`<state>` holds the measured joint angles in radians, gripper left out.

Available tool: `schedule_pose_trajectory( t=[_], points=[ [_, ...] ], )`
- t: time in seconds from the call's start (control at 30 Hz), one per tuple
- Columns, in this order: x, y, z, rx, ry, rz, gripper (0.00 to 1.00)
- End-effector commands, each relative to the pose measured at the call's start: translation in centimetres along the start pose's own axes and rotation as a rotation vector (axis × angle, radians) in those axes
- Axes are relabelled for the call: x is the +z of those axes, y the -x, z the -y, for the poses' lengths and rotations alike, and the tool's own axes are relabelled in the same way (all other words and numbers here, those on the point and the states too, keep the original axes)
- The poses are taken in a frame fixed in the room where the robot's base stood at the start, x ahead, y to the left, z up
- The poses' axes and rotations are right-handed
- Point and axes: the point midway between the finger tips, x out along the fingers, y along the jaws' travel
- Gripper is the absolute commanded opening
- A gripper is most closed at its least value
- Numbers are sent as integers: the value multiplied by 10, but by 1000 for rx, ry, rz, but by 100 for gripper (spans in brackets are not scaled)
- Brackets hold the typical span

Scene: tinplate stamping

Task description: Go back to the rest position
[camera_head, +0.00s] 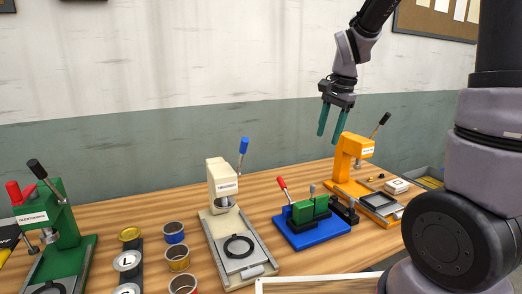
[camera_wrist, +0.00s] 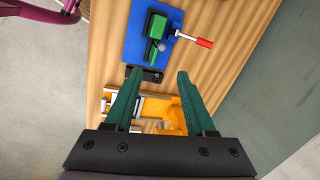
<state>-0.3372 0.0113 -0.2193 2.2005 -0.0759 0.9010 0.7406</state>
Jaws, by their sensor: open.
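My gripper (camera_head: 332,121) hangs in the air above the back right of the wooden table, with its two green fingers apart and nothing between them. In the head view it is in front of the wall, up and left of the orange press (camera_head: 345,160). In the wrist view my gripper (camera_wrist: 155,88) points down, and the orange press (camera_wrist: 155,106) shows partly between and behind the fingers. The blue-based fixture with green blocks and a red handle (camera_wrist: 140,38) lies beyond the fingertips.
On the table (camera_head: 155,210) stand a green press (camera_head: 65,235) at left, a cream press (camera_head: 222,180) in the middle and the blue fixture (camera_head: 315,232). Several tins, such as a blue-banded one (camera_head: 174,233), stand between presses. The air around my gripper is clear.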

Motion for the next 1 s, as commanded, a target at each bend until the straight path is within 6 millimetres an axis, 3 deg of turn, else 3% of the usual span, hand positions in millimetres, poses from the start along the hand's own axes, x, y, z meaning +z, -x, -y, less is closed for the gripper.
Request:
schedule_pose_trajectory(
  t=[0.03,0.2,0.5,0.73,1.0],
  points=[
    [2,18,-7,-38,32,-6,55],
    [12,63,-33,-141,170,-40,55],
    [39,123,-86,-282,420,-179,55],
    [58,144,-117,-327,569,-296,55],
    [64,148,-127,-333,624,-339,55]
  ],
)
